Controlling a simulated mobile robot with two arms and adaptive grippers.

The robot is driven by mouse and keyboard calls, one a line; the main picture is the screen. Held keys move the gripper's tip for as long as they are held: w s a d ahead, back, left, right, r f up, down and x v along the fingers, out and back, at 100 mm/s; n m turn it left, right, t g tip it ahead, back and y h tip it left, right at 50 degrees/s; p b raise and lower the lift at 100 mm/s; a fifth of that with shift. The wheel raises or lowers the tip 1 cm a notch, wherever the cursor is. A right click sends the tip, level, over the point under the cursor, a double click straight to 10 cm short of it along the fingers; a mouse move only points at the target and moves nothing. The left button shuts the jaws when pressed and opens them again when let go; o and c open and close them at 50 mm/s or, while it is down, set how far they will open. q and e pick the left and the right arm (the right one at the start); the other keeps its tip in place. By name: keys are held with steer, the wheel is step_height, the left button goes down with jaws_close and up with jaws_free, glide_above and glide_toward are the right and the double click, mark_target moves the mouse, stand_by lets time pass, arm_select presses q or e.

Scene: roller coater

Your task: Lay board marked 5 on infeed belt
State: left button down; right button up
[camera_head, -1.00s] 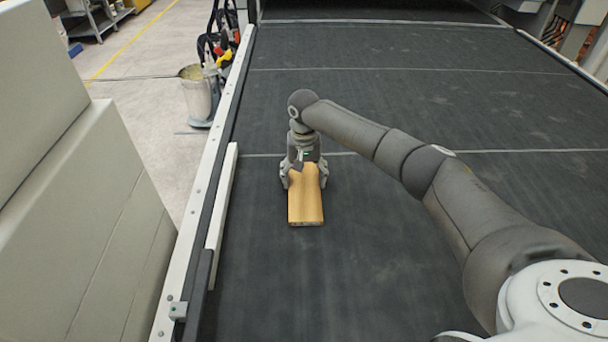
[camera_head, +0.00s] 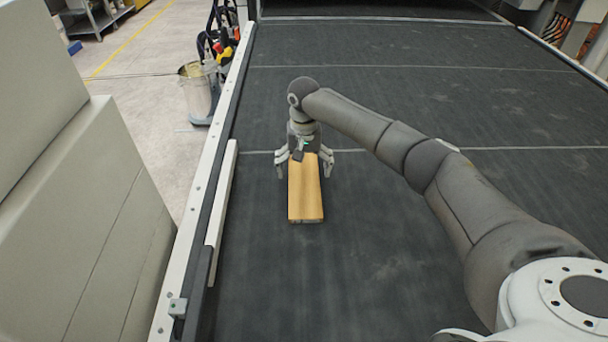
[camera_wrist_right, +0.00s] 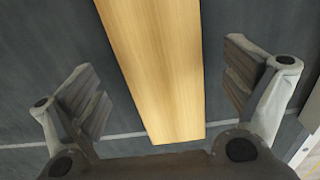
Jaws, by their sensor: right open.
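A light wooden board (camera_head: 306,195) lies flat on the dark infeed belt (camera_head: 420,250), its long side running along the belt. No number can be read on it. My right gripper (camera_head: 304,172) is open over the board's far end, with one finger on each side and clear of the wood. In the right wrist view, the board (camera_wrist_right: 160,65) passes between the spread fingers (camera_wrist_right: 165,95) with a gap on both sides. My left gripper does not show.
A white side rail (camera_head: 187,235) with a short guide strip (camera_head: 222,205) runs along the belt's left edge. Pale cabinets (camera_head: 90,230) stand left of it. A bucket (camera_head: 196,95) stands on the floor beyond the rail. The belt around the board is clear.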

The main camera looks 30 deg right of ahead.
mark_target(304, 178)
step_height(304, 178, up, 10)
steer(key=b, duration=0.2)
stand_by(0.7)
